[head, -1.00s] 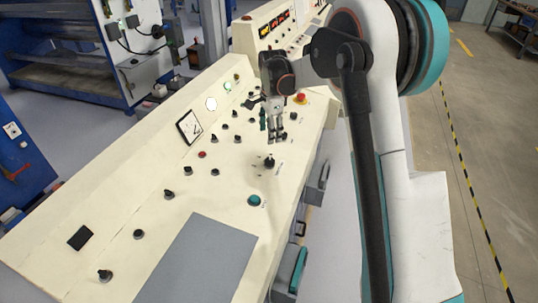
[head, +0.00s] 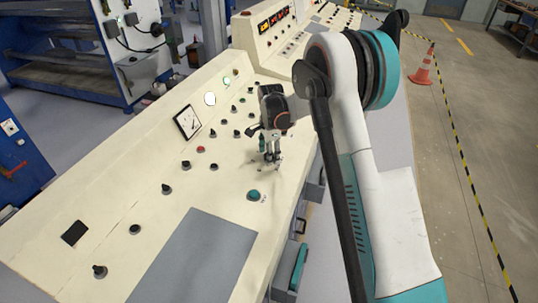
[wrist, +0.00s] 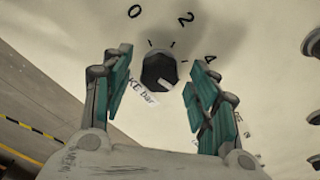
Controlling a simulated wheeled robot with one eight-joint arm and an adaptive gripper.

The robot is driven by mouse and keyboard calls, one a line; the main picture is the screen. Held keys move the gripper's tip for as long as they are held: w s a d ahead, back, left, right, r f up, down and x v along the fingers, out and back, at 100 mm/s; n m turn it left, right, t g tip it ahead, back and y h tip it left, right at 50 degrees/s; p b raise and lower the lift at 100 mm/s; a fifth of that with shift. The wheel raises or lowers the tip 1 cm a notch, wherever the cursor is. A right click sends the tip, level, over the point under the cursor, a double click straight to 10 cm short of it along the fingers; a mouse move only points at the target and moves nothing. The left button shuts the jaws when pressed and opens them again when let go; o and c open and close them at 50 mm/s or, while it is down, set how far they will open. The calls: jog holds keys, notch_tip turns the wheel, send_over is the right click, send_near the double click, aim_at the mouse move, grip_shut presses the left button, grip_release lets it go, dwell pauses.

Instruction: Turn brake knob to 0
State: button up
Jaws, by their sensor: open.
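The brake knob (wrist: 157,71) is dark and round in the wrist view, with a pale mark on its lower right side. The printed marks 0 (wrist: 134,11), 2 (wrist: 187,18) and 4 (wrist: 210,58) stand around it, and a partly hidden label ending in "KE bar" (wrist: 142,91) lies below. My gripper (wrist: 161,62) is open, with one teal-padded finger on each side of the knob and visible gaps to it. In the head view my gripper (head: 271,162) points down at the cream console and hides the knob.
The cream console (head: 120,170) carries several other dark knobs, a teal button (head: 253,195), a red button (head: 200,149) and a gauge (head: 187,122). A grey plate (head: 200,255) lies nearer. An orange cone (head: 422,68) stands on the floor at right.

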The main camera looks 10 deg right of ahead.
jog(key=shift+f, duration=0.1)
jog(key=shift+c, duration=0.5)
jog(key=c, duration=1)
jog(key=shift+o, duration=0.2)
